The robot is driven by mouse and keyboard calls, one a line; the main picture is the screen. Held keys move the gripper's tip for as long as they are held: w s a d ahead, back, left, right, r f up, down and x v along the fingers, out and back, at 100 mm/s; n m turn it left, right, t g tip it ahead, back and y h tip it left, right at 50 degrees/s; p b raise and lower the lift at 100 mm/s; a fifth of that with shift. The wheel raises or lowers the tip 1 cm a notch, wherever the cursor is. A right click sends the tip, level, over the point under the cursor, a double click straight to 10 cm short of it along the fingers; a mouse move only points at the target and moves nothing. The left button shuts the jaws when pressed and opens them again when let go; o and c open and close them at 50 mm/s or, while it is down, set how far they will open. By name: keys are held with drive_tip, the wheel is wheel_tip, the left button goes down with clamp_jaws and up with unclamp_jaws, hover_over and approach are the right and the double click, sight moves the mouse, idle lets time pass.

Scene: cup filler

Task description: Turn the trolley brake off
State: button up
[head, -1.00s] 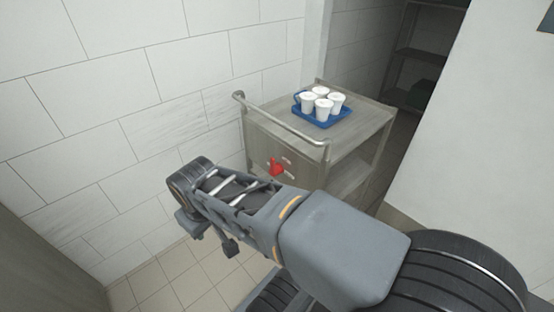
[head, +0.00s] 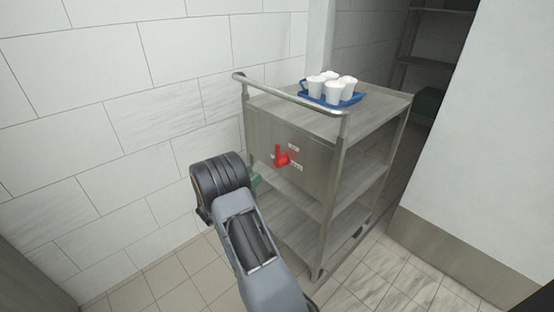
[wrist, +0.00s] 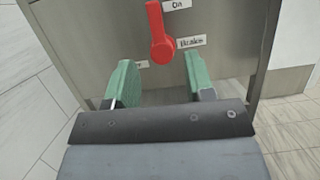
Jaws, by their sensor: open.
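The grey metal trolley (head: 300,200) stands against the tiled wall. On its end panel is a red brake lever (head: 281,156). In the wrist view the lever (wrist: 160,32) points up from its round pivot, with its upper end beside the "On" label (wrist: 177,4). A "Brake" label (wrist: 190,41) sits right of the pivot, and another label at left is mostly hidden. My gripper (wrist: 160,76) is open and empty, its green fingers below the lever on either side and apart from it. In the head view my wrist mostly hides the fingers.
A push rail (head: 290,98) runs along the trolley's near top edge. A blue tray (head: 322,100) with several white cups (head: 335,91) stands on top. White tiled wall (head: 130,110) is close at left. Tiled floor (head: 390,275) is clear at right.

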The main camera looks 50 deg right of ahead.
sight(276, 151)
drive_tip(key=shift+n+t+h, duration=0.3)
drive_tip(key=shift+h, duration=0.1)
drive_tip(key=x, duration=0.9)
drive_tip(key=f+b+x, duration=0.1)
drive_tip(key=x, duration=0.3)
drive_tip(key=shift+w+d+r, duration=0.15)
drive_tip(key=shift+w+d, duration=0.05)
drive_tip(key=shift+d, duration=0.25)
drive_tip(key=shift+c, duration=0.4)
clamp_jaws()
